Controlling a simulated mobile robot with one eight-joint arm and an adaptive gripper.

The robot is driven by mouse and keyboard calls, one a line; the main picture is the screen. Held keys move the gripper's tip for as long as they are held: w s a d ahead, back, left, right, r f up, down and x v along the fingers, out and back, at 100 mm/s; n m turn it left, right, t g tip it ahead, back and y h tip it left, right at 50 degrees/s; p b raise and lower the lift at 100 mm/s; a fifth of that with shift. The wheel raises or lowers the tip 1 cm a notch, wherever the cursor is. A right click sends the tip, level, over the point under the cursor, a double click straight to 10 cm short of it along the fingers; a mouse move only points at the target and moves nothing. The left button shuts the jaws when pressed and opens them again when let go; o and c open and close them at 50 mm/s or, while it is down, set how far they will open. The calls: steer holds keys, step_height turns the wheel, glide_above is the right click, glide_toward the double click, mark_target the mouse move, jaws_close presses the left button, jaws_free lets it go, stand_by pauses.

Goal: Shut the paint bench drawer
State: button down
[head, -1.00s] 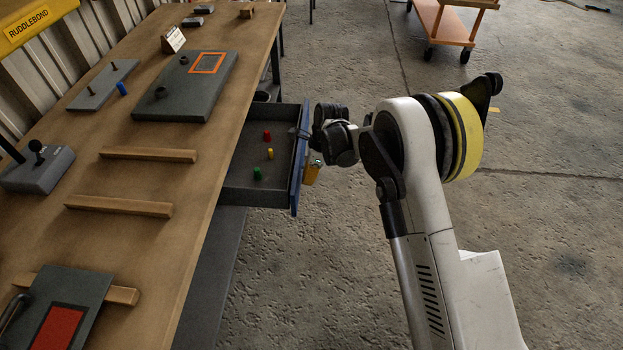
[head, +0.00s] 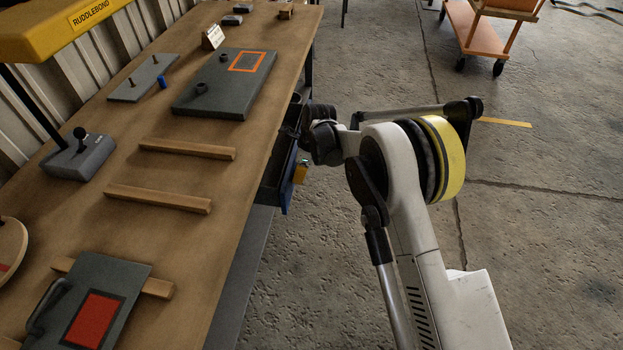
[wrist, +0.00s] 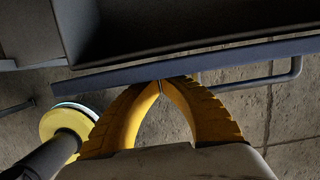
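The paint bench drawer (head: 272,180) is under the right edge of the bench, with only a narrow strip of its dark inside showing in the head view. Its blue front (head: 287,186) stands a little out from the bench. In the wrist view, the drawer front (wrist: 220,64) crosses the picture as a blue-grey band, with a bar handle (wrist: 285,78) at its right. My gripper (wrist: 160,84) has its yellow fingers together at the tips, against or very close to the outer face of the front, left of the handle. It also shows in the head view (head: 300,173), partly hidden by my wrist.
The wooden bench top (head: 215,225) holds wooden strips (head: 188,148), a grey plate with an orange frame (head: 225,85), a joystick box (head: 78,158) and a panel with a red patch (head: 95,300). An orange cart (head: 475,30) stands at the back right. Concrete floor around my arm is clear.

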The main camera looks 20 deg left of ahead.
mark_target(285, 171)
steer(key=shift+s+a, duration=0.2)
steer(key=shift+a, duration=0.55)
steer(key=shift+s+a, duration=0.15)
steer(key=shift+a, duration=0.6)
steer(key=shift+s+a, duration=0.2)
steer(key=shift+a, duration=0.55)
steer(key=shift+d, duration=0.1)
